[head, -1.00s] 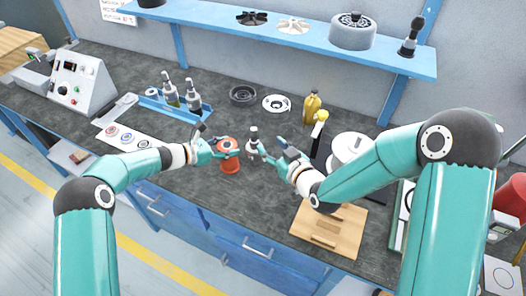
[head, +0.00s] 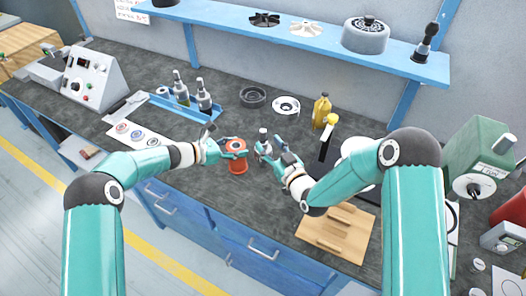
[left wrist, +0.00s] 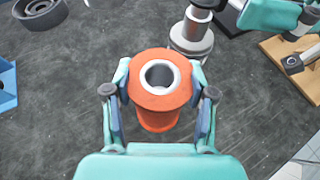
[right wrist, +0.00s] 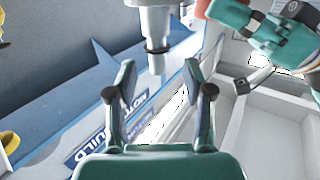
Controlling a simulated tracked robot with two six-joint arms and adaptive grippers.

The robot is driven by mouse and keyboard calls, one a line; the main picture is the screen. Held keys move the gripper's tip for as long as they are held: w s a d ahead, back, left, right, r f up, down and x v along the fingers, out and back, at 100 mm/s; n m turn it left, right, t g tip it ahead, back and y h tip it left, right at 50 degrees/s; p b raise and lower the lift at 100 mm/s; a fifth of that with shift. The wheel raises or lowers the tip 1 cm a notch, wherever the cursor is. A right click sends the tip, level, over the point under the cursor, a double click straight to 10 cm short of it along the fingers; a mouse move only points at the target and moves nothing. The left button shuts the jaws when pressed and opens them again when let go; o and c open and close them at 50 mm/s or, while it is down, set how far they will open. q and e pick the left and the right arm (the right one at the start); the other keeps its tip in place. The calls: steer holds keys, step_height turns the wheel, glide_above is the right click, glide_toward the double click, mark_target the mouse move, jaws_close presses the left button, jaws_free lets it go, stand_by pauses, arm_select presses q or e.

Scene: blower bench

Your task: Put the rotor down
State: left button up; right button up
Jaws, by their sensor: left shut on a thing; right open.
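A silver, stepped piece that looks like the rotor (head: 263,146) appears upright on the bench, its wide flange visible in the left wrist view (left wrist: 191,42). My right gripper (head: 272,152) is open just to its right. In the right wrist view a silver shaft (right wrist: 157,25) shows between and beyond the open fingertips, with gaps on both sides. My left gripper (head: 233,149) is shut around an orange hollow cylinder (left wrist: 158,115), upright with its pale-rimmed bore facing up. Whether the cylinder touches the bench is unclear.
A dark ring (head: 252,97) and a white ring part (head: 286,106) lie behind. A blue tray (head: 178,108) with tools is at back left. A wooden board (head: 335,238) lies at front right. Bench front left of centre is clear.

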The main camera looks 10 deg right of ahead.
mark_target(265, 136)
steer(key=shift+x, duration=2.65)
steer(key=shift+d, duration=0.15)
jaws_close()
steer(key=shift+w+r, duration=0.1)
steer(key=shift+r, duration=0.1)
